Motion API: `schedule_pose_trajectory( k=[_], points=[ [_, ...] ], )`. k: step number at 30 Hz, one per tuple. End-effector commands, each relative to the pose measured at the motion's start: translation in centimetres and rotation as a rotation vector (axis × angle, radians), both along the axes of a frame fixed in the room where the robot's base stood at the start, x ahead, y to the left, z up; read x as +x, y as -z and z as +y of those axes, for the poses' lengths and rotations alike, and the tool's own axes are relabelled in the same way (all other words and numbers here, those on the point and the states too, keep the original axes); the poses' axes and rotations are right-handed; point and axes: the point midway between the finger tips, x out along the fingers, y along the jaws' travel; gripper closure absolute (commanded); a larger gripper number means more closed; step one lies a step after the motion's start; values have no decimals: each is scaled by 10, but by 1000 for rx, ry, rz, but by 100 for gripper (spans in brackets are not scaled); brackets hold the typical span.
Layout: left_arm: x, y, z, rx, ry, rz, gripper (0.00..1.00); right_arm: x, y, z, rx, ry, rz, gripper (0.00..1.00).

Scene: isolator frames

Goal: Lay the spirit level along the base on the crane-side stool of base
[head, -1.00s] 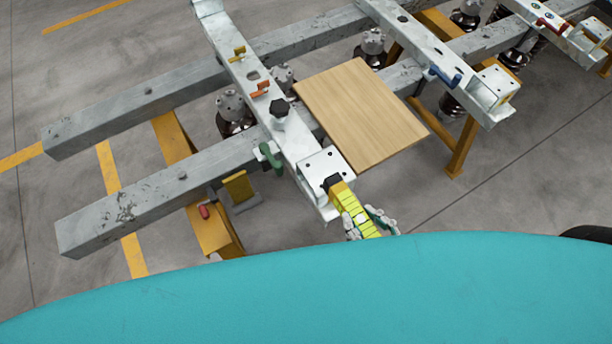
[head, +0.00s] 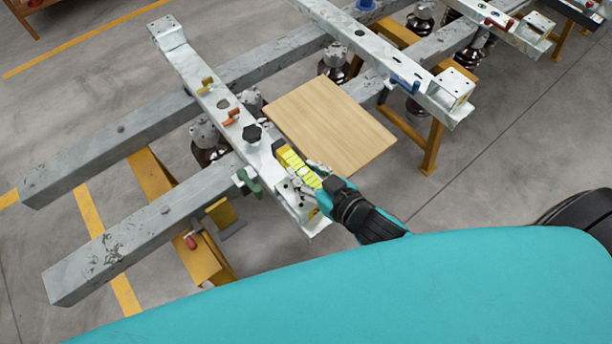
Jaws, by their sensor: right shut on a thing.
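The yellow spirit level (head: 291,160) is held at the near end of the nearest pale metal base (head: 199,95). My right gripper (head: 309,180) is shut on the level and covers its near part. The level runs roughly along the base, over or just above its near end, beside the black knob (head: 252,133). I cannot tell whether it touches the metal. The raised stool block (head: 315,222) at the base's near end is partly hidden by my gripper. My left gripper is not in view.
A wooden board (head: 330,125) lies right of the base. Green (head: 247,181), orange (head: 231,117) and yellow (head: 206,86) clamps or handles sit along the base. Two grey beams (head: 150,220) run beneath it. A second base (head: 390,60) has a blue handle (head: 405,84).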

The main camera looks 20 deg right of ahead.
Motion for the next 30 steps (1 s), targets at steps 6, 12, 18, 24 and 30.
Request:
schedule_pose_trajectory(
  k=[6, 12, 18, 24, 30],
  points=[
    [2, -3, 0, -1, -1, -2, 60, 1, 25, 0, 0, 2, 4, 100],
    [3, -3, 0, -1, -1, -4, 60, 1, 36, 0, 1, 0, 0, 100],
    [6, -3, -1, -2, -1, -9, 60, 1, 36, 0, 1, 0, 0, 100],
    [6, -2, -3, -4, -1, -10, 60, 1, 38, 0, 1, 1, 2, 54],
    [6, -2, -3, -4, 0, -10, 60, 1, 38, 0, 1, 0, 1, 46]
  ],
)
